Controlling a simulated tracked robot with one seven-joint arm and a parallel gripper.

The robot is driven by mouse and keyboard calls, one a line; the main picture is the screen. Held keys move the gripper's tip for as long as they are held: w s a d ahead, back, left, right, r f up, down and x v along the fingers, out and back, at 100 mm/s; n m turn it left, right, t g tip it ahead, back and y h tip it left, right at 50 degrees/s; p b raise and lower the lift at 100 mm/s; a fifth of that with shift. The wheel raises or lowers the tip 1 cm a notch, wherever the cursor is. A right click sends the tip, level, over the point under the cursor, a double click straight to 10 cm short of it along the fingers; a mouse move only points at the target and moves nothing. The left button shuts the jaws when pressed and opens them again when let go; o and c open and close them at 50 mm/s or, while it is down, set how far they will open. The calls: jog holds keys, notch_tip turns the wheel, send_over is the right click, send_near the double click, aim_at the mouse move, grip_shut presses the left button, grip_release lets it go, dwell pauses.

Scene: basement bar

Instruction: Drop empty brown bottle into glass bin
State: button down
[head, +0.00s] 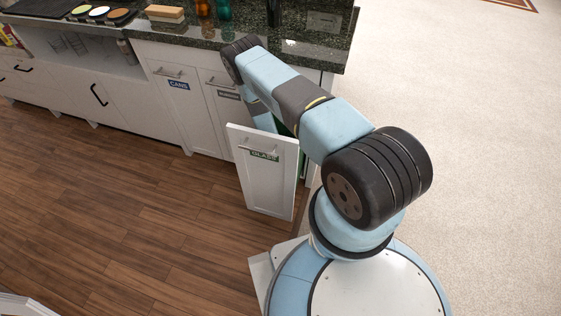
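The glass bin is a pulled-out white cabinet drawer whose front (266,185) carries a green GLASS label. A sliver of green (282,128) shows behind that front, partly covered by my arm. My arm reaches over the drawer toward the counter, and its far links bend down behind the drawer front. My gripper is hidden there, so I cannot tell whether it holds anything. An amber-brown bottle (202,8) stands on the counter at the top edge, cut off by the frame. I cannot tell whether it is empty.
The dark granite counter (300,52) also bears a green bottle (224,10), a dark object (273,12) and a tan block (165,14). A closed cabinet labelled CANS (179,110) is left of the glass drawer. The wooden floor (130,220) is clear.

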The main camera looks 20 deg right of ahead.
jog(key=shift+f, duration=0.35)
jog(key=c, duration=0.8)
grip_release()
jog(key=shift+r, duration=0.5)
jog(key=v, duration=0.7)
jog(key=shift+r, duration=0.3)
jog(key=shift+r, duration=0.1)
